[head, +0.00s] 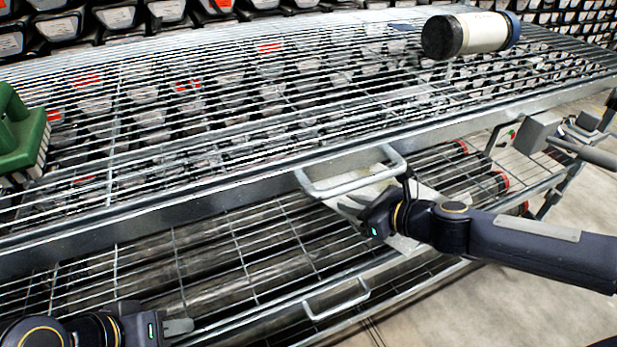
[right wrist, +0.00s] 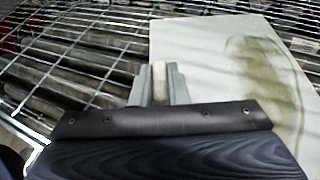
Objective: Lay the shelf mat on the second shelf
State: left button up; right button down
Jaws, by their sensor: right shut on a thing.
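The shelf mat (head: 403,243), a pale sheet, shows around my right gripper under the front edge of the top rack. In the right wrist view the mat (right wrist: 205,50) is flat and light grey with a greenish stain, lying over the wire rack. My right gripper (head: 352,204) reaches in between the top rack and the rack below. Its fingers (right wrist: 160,85) are shut on a pale piece, seemingly the mat's edge; the contact is partly hidden. My left gripper (head: 178,327) is low at the left, apart from the mat; its finger gap is not clear.
The top wire rack (head: 200,192) has a metal handle (head: 355,175) at its front. A lower handle (head: 337,299) is on the rack below, which holds long tubes. A dark and white cylinder (head: 480,34) and a green brush (head: 22,135) are on top.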

jog(key=w+a, duration=0.4)
jog(key=a, duration=0.1)
jog(key=shift+w+r, duration=0.25)
jog(key=shift+r, duration=0.05)
jog(key=w+a+p, duration=0.2)
jog(key=w+a, duration=0.1)
jog(key=w+a+p, duration=0.2)
jog(key=w+a, duration=0.2)
jog(key=shift+w+f, duration=0.15)
jog(key=shift+w, duration=0.1)
jog(key=shift+w+a, duration=0.25)
jog(key=shift+a, duration=0.1)
notch_tip(320, 180, down, 4)
jog(key=b, duration=0.3)
jog(key=shift+d, duration=0.15)
jog(key=c, duration=1.4)
grip_release()
jog(key=shift+s+r, duration=0.1)
jog(key=shift+r, duration=0.1)
